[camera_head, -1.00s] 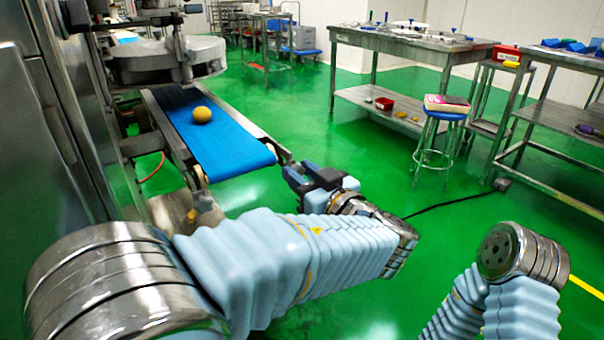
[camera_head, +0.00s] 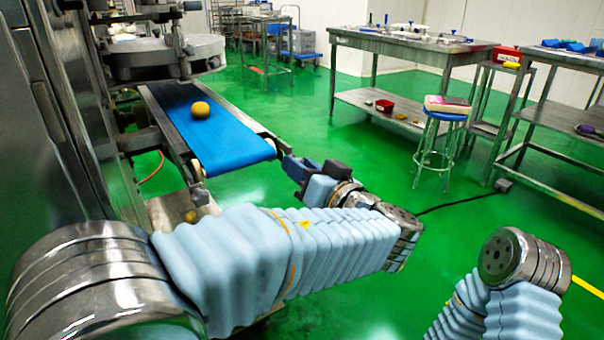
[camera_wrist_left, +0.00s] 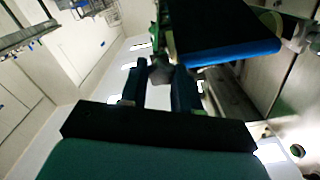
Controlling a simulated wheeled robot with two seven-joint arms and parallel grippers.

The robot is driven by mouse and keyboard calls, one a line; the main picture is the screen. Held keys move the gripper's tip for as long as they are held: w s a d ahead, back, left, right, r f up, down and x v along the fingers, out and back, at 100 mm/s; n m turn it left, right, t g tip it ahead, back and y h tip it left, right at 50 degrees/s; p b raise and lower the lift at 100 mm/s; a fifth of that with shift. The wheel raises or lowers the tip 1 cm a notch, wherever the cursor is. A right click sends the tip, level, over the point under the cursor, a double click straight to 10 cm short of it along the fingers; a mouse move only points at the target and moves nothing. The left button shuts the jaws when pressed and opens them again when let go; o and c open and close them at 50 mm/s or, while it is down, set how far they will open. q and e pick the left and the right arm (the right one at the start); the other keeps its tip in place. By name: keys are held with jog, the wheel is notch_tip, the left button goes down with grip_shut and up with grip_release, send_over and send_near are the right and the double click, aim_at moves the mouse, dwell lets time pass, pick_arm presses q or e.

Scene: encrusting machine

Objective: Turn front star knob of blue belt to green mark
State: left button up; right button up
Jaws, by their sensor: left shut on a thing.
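The blue belt (camera_head: 210,135) runs out of the machine at the left, with a round yellow-brown ball (camera_head: 200,109) on it. My left gripper (camera_head: 287,163) is beside the belt's front right corner. In the left wrist view the gripper's two fingers (camera_wrist_left: 160,88) are closed around a dark grey star knob (camera_wrist_left: 160,70), just below the blue belt edge (camera_wrist_left: 235,50). In the head view the knob is hidden by the gripper. No green mark can be made out. My right gripper is out of view; only part of the right arm shows at the lower right.
The steel machine (camera_head: 60,120) stands close at the left. A blue-topped stool (camera_head: 445,115) with a box on it and steel tables (camera_head: 400,42) stand at the right and back. The green floor between belt and stool is open.

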pick_arm(q)
jog(key=shift+f+m+p, duration=0.2)
jog(key=shift+m+p, duration=3.2)
jog(key=shift+m, duration=4.65)
jog(key=shift+f+m+p, duration=0.2)
jog(key=shift+m+p, duration=3.2)
jog(key=shift+m, duration=4.65)
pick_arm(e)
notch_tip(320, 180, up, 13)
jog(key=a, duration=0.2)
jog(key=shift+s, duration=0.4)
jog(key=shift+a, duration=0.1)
